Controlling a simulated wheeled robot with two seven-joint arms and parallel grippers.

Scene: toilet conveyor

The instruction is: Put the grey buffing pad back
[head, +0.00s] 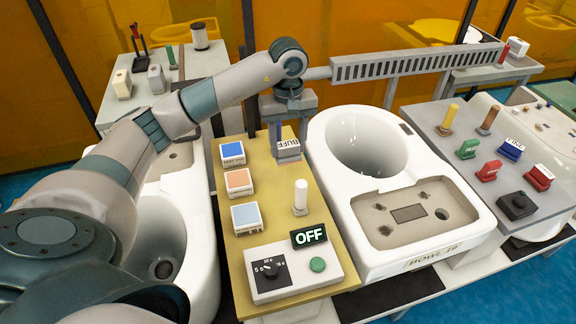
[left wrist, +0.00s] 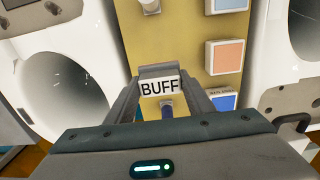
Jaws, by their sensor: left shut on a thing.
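My left gripper (head: 288,122) is over the far end of the tan board (head: 273,240), pointing down. It is shut on a grey block with a white BUFF label (head: 288,144), which I take for the buffing pad. In the left wrist view the BUFF label (left wrist: 160,88) sits between the two fingers of the gripper (left wrist: 158,80). A small dark blue peg (left wrist: 167,109) shows just below the label. The pad's underside is hidden, so I cannot tell whether it touches the board. My right gripper is not in view.
Square blocks with blue (head: 232,152), orange (head: 238,181) and pale (head: 247,216) tops line the board's left side. A white toilet bowl (head: 410,262) is beside the board.

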